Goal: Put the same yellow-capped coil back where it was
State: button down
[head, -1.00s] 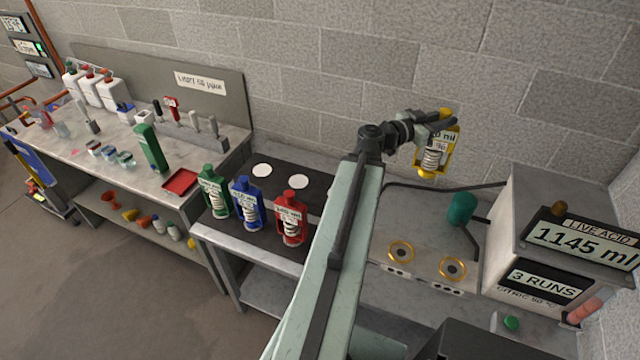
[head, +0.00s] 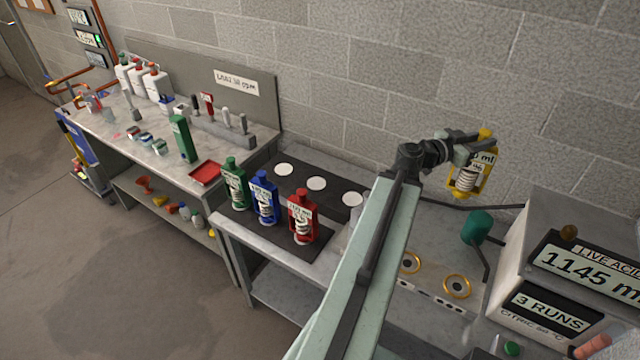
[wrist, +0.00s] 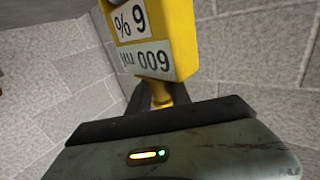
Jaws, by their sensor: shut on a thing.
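The yellow-capped coil (head: 471,172) is a yellow frame with a metal spring and a white label. My gripper (head: 478,139) is shut on its upper part and holds it upright in the air, above the right-hand bench. In the wrist view its yellow body (wrist: 160,45) carries labels reading "6 %" and "600 ml", upside down. Green (head: 235,184), blue (head: 264,198) and red (head: 302,216) capped coils stand in a row on a dark mat (head: 262,222). White round spots (head: 316,184) lie on a dark strip behind them. My arm hides part of the bench to their right.
Two gold rings (head: 457,287) sit on a panel below the held coil, beside a green cup-like part (head: 477,227). A box with displays "1145 ml" and "3 RUNS" (head: 548,308) stands at right. A red tray (head: 205,173) lies on the left bench.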

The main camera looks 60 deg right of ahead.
jog(key=w+d+f+n+t+h+b, duration=0.2)
jog(key=w+d+f+n+t, duration=0.3)
jog(key=w, duration=0.9)
jog(key=w+n+t+h+b, duration=0.2)
jog(key=w+n+t+b, duration=0.15)
jog(key=w+t, duration=0.7)
jog(key=w+a+f+n+t+y+b, duration=0.2)
jog(key=w+a+n+t+y, duration=0.15)
jog(key=w, duration=1.05)
jog(key=w+a+f+n+t+y+b, duration=0.15)
jog(key=w+a+n+t, duration=0.3)
jog(key=w, duration=0.85)
notch_tip(320, 180, down, 11)
jog(key=b, duration=1)
jog(key=shift+w+y, duration=0.15)
jog(key=shift+y, duration=0.15)
jog(key=c, duration=1.2)
grip_release()
jog(key=shift+d+r, duration=0.1)
jog(key=shift+r, duration=0.05)
